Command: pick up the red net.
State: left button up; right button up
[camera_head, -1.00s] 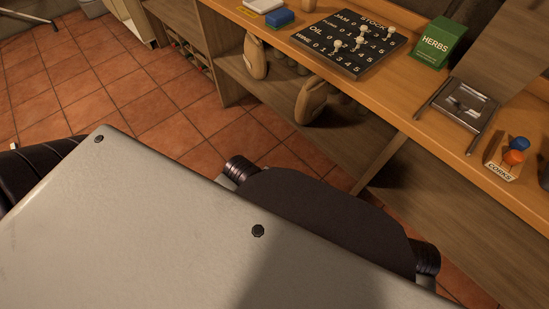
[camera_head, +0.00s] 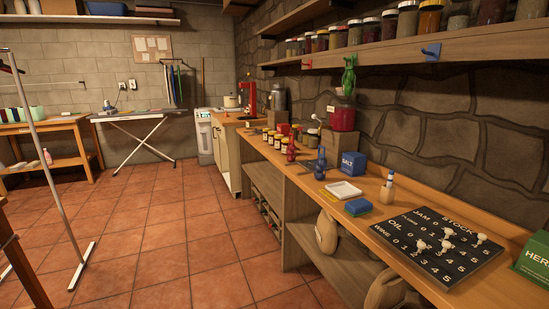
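A small red hook (camera_head: 306,63) on the shelf's front edge looks empty. Neither of my grippers is in view.
The wooden counter (camera_head: 383,207) runs along the right wall, bearing a stock board (camera_head: 438,246), a blue salt box (camera_head: 353,163), a white tray (camera_head: 343,190) and several jars. A metal rack (camera_head: 50,150) stands at left. The tiled floor (camera_head: 165,240) between is clear.

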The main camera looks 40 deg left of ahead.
aim_at(293, 148)
jog(key=j+u, duration=0.1)
jog(key=u, duration=0.25)
jog(key=j+u, duration=0.1)
jog(key=u, duration=0.3)
jog(key=j+u, duration=0.1)
jog(key=u, duration=0.25)
jog(key=k, duration=0.05)
